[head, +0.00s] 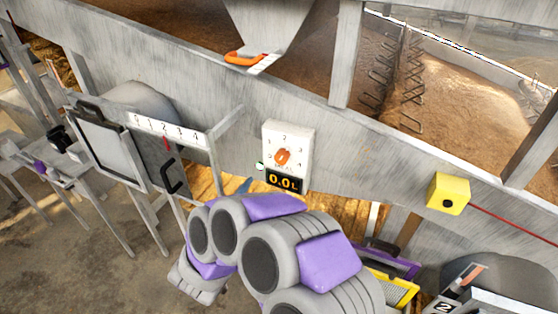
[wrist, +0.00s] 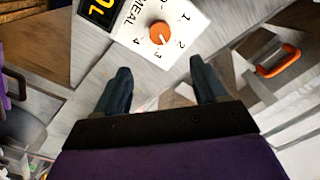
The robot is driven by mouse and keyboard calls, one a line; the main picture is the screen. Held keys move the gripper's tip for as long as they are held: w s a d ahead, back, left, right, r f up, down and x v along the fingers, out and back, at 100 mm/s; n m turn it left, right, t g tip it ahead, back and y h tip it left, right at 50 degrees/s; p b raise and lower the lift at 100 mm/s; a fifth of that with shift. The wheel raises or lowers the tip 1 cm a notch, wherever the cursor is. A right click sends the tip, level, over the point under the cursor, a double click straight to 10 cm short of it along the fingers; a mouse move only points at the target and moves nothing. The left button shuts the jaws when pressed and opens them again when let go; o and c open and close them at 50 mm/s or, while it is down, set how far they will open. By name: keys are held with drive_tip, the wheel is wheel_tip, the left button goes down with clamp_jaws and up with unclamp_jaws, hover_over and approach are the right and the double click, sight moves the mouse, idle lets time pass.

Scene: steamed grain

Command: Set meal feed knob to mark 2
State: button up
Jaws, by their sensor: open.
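The white meal feed panel (head: 302,136) is on the grey metal wall in the head view, with an orange knob (head: 283,157) among numbers 1 to 4. Its display (head: 284,182) reads 0.0L. In the wrist view the orange knob (wrist: 160,33) is at top centre, beside the word MEAL. A small mark on it points down-right, roughly towards 2 and 3; I cannot tell the exact setting. My gripper (wrist: 160,70) is open and empty, its two dark fingers apart, with the knob ahead of the gap and not touched. In the head view my arm mostly hides it.
A hopper (head: 270,22) with an orange handle (head: 245,58) hangs above the panel. A yellow box (head: 448,193) with a red line is to the right. A numbered scale (head: 170,132) with a red pointer and a black handle (head: 172,178) are to the left.

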sight(280, 160)
drive_tip(key=b+x, duration=0.1)
drive_tip(key=x, duration=1.5)
drive_tip(key=shift+w+f, duration=0.1)
drive_tip(key=shift+f, duration=0.05)
drive_tip(key=shift+c, duration=0.3)
drive_tip(key=c, duration=0.9)
drive_tip(key=n+p, duration=0.2)
drive_tip(key=p, duration=0.1)
drive_tip(key=shift+r, duration=0.3)
drive_tip(key=shift+c, duration=0.3)
drive_tip(key=n+p, duration=0.2)
drive_tip(key=p, duration=0.1)
drive_tip(key=shift+f+n+p, duration=0.2)
drive_tip(key=shift+n+p, duration=0.5)
drive_tip(key=shift+a, duration=0.1)
